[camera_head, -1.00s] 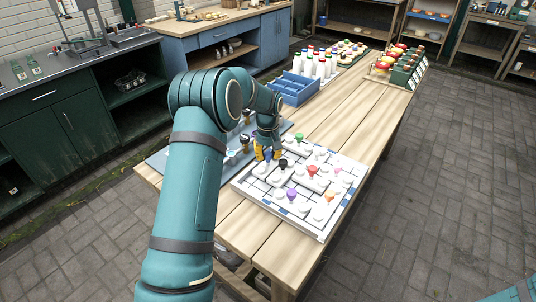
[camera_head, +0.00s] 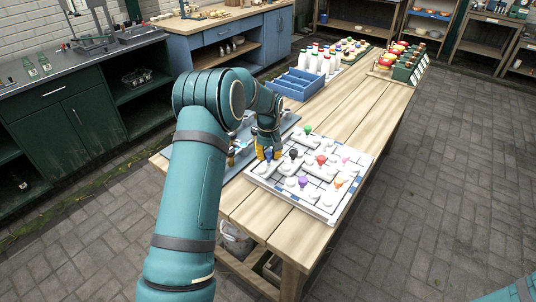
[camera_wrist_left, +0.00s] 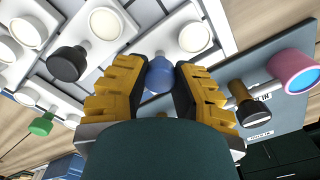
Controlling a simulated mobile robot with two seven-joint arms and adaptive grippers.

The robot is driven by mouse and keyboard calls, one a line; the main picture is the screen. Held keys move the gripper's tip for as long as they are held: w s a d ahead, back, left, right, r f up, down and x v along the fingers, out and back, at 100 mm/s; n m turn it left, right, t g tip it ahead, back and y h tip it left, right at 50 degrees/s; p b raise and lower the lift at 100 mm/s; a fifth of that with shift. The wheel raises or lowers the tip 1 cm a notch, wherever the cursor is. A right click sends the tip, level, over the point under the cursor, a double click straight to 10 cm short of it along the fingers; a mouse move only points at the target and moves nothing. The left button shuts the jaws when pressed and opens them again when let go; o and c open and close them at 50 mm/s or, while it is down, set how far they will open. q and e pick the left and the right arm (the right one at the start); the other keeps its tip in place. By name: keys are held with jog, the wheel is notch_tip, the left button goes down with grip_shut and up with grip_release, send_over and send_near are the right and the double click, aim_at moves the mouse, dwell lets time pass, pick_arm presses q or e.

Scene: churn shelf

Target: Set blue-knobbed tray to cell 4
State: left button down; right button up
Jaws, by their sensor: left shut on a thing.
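My left gripper (camera_head: 268,154) is at the left edge of the white board (camera_head: 325,218). Its yellow-padded fingers are shut on the blue knob (camera_wrist_left: 160,76), in the left wrist view. The blue-knobbed tray under it is mostly hidden by the fingers; I cannot tell whether it touches the board. White trays with other knobs lie on the board: black (camera_head: 293,154), green (camera_head: 307,130), red (camera_head: 321,160), purple (camera_head: 303,182), orange (camera_head: 338,182) and pink (camera_head: 344,160). I cannot read any cell number. My right gripper is not in view.
A grey labelled panel (camera_wrist_left: 275,112) lies beside the board, with a pink-rimmed round piece (camera_wrist_left: 292,70) and a black-headed piece (camera_wrist_left: 240,90) on it. A blue divided crate (camera_head: 297,86) and white bottles (camera_head: 318,62) stand farther back. The table's right side is bare.

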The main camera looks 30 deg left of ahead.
aim_at(268, 154)
pick_arm(q)
jog(key=shift+s+f, duration=0.2)
jog(key=shift+s, duration=0.05)
jog(key=c, duration=0.7)
grip_release()
jog(key=shift+r, duration=0.1)
jog(key=shift+r, duration=0.1)
jog(key=shift+w+r, duration=0.1)
jog(key=shift+r, duration=0.3)
notch_tip(268, 154, up, 11)
